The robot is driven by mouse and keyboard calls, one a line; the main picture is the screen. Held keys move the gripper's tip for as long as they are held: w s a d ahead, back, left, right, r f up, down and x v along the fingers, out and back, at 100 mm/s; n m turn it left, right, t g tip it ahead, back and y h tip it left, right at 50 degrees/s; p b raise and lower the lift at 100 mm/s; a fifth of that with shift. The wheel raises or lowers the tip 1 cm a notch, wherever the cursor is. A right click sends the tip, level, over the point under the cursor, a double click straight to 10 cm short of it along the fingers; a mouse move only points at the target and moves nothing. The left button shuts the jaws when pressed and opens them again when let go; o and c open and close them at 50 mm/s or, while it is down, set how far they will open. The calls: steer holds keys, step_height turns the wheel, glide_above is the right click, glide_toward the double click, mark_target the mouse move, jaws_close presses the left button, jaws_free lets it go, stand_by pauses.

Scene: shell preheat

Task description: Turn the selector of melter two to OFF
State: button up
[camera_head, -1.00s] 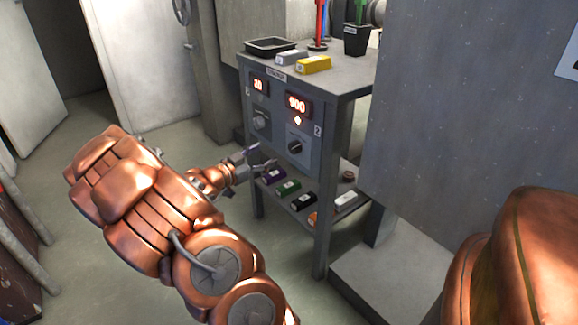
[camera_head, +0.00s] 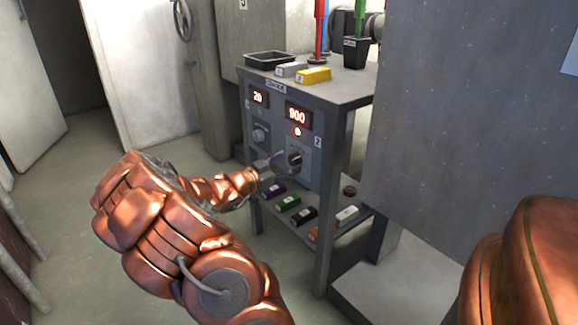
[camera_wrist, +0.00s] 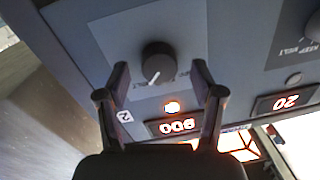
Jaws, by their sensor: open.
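The selector of melter two (camera_head: 295,159) is a dark round knob on the right half of the grey panel (camera_head: 270,158), below a display reading 900 and a lit lamp (camera_head: 297,132). In the wrist view the knob (camera_wrist: 158,62) has a pale pointer line and sits just beyond the fingertips, roughly between them. The lamp (camera_wrist: 172,107) and the 900 display (camera_wrist: 177,126) glow there. My gripper (camera_head: 277,163) is open and empty in front of the panel. In the wrist view its two fingers (camera_wrist: 160,80) stand apart, not touching the knob.
Melter one's knob (camera_head: 261,133) and display reading 20 (camera_head: 259,97) are on the left half. The cabinet top holds a black tray (camera_head: 270,60), a grey bar (camera_head: 291,69) and a yellow bar (camera_head: 313,75). Several coloured blocks lie on the lower shelf (camera_head: 325,228).

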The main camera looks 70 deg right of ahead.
steer(key=shift+s+d, duration=0.3)
steer(key=shift+d, duration=0.2)
steer(key=shift+c, duration=0.2)
steer(key=c, duration=1)
steer(key=shift+a, duration=0.15)
steer(key=shift+c, duration=0.6)
